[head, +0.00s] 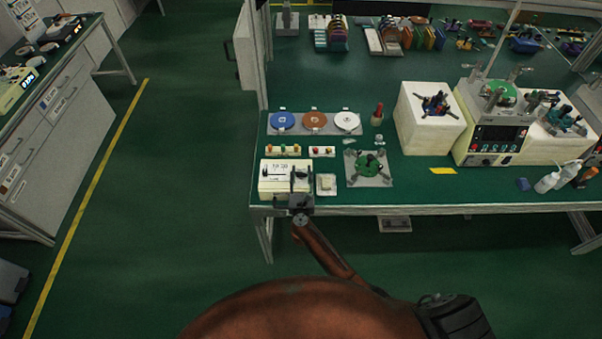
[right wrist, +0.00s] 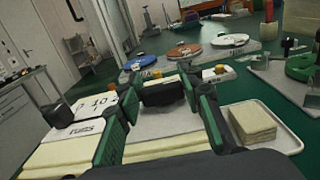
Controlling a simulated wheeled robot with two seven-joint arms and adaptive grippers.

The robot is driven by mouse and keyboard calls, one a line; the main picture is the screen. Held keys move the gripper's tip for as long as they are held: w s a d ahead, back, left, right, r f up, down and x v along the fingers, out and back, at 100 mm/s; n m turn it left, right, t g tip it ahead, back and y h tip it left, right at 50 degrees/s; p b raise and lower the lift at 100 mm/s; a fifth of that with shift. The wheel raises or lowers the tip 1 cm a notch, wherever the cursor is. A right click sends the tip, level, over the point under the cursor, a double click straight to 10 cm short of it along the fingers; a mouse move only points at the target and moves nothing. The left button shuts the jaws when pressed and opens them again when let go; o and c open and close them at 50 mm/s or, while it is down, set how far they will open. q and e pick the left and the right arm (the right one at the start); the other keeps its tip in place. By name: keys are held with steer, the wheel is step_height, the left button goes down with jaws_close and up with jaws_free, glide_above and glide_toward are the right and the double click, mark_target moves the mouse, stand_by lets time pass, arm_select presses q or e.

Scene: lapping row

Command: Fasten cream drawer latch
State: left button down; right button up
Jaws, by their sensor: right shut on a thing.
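A low cream box (head: 272,190) with a white printed face stands at the front left edge of the green bench. It also shows in the right wrist view (right wrist: 60,157), with a black knob (right wrist: 57,113) at its left. My right gripper (head: 300,178) is at the box's right end. In the right wrist view its two green and black fingers (right wrist: 155,95) are shut on a dark, rounded piece (right wrist: 163,92) that lies across between them. The fingers hide much of this piece and the box behind. A separate latch cannot be made out clearly. My left gripper is out of view.
A small tray with a cream stack (right wrist: 252,122) sits just right of my right gripper. A plate with a green disc (head: 368,167) stands farther right. A rack of coloured discs (head: 315,132) and small buttons (head: 322,151) lie behind the box. Open floor is on the left.

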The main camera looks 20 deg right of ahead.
steer(key=c, duration=0.5)
